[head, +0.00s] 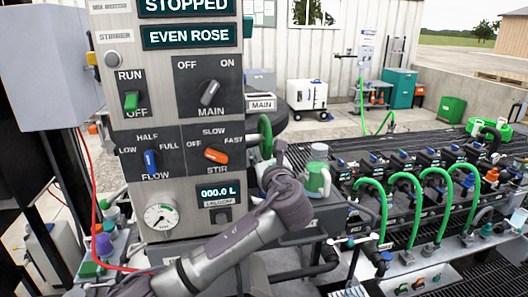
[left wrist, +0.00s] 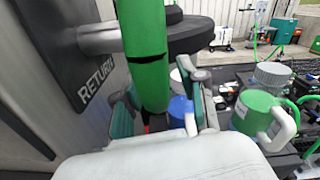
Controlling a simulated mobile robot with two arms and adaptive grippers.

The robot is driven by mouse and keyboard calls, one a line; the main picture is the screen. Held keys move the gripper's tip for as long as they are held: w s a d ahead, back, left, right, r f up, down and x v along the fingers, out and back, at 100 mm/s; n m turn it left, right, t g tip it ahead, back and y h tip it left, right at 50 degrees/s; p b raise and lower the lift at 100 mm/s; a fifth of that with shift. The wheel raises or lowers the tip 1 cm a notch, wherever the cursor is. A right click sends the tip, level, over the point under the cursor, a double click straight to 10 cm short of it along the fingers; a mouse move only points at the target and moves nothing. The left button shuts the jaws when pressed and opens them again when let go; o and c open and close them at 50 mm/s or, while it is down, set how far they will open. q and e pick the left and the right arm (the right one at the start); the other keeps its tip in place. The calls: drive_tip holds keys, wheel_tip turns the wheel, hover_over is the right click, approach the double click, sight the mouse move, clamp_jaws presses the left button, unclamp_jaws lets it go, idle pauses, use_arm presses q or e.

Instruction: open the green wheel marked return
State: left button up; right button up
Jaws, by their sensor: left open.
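The green wheel (head: 265,136) shows edge-on at the right side of the grey control panel. In the left wrist view its green rim (left wrist: 145,55) fills the upper middle, joined to a grey shaft from the wall plate. A dark plate marked RETURN (left wrist: 97,82) is left of it. My left gripper (head: 273,163) is at the lower part of the wheel. In the left wrist view its open fingers (left wrist: 163,103) stand on either side of the rim's lower end. Whether either finger touches the rim I cannot tell. My right gripper is not in view.
A green and white jug (head: 317,180) stands just right of the wheel; it also shows in the left wrist view (left wrist: 258,115). The panel (head: 165,60) with its knobs is close on the left. A manifold with green hoses (head: 437,180) lies to the right.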

use_arm(q)
clamp_jaws()
drive_tip(key=shift+w+f+b, duration=0.1)
drive_tip(key=shift+f+b, duration=0.1)
drive_tip(key=shift+b, duration=0.6)
drive_tip(key=t+b, duration=0.2)
drive_tip(key=b, duration=0.2)
drive_tip(key=w+t+y+b, duration=0.1)
drive_tip(key=t+b, duration=0.1)
drive_tip(key=b, duration=0.3)
drive_tip(key=w+t+y+b, duration=0.1)
drive_tip(key=b, duration=0.3)
drive_tip(key=shift+a+r+t+b, duration=0.35)
drive_tip(key=shift+t+b, duration=0.05)
drive_tip(key=shift+w+r+t+y+b, duration=0.1)
drive_tip(key=shift+r+t+y+b, duration=0.25)
drive_tip(key=shift+b, duration=0.2)
